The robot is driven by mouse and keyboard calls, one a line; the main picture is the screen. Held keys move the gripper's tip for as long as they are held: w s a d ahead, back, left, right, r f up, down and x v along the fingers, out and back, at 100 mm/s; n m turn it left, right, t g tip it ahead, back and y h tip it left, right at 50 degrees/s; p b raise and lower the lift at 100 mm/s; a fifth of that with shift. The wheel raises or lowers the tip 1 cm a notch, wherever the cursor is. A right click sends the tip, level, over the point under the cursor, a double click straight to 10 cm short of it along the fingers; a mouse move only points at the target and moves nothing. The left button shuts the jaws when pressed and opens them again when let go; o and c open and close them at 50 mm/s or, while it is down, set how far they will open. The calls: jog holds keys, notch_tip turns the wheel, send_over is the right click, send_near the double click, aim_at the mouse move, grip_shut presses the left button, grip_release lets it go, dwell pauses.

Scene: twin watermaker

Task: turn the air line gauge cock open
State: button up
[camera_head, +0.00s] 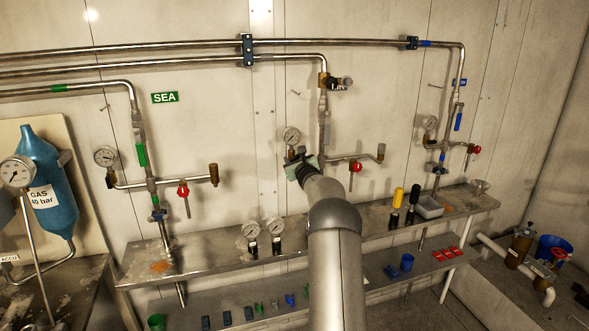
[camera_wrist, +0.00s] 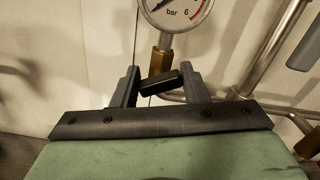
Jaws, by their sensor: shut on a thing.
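A round white gauge (camera_head: 291,137) stands on the middle pipe run. It also shows in the wrist view (camera_wrist: 176,12), above a brass fitting (camera_wrist: 161,61). Just below that fitting is the gauge cock's small black handle (camera_wrist: 159,84), slightly tilted, with its right end higher. My gripper (camera_wrist: 160,87) has its two dark fingers on either side of this handle and is shut on it. In the head view my gripper (camera_head: 301,160) is at the cock below the gauge, and my arm and gripper hide the handle there.
A red-handled valve (camera_head: 355,166) hangs to the right on the same branch. The upright steel pipe (camera_head: 323,130) runs close to my gripper's right. Below is a shelf (camera_head: 205,262) with two loose gauges (camera_head: 263,232) and yellow- and black-handled tools (camera_head: 397,200).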

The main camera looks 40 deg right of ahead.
jog(key=n+b, duration=0.1)
jog(key=b, duration=0.1)
jog(key=n+b, duration=0.1)
jog(key=b, duration=0.1)
jog(key=shift+f, duration=0.35)
jog(key=shift+r+n+b, duration=0.3)
jog(key=shift+n+b, duration=0.2)
jog(key=shift+b, duration=0.15)
jog(key=o, duration=1)
jog(key=shift+c, duration=0.2)
jog(key=b+v, duration=0.7)
jog(key=v, duration=1)
jog(key=shift+s, duration=0.2)
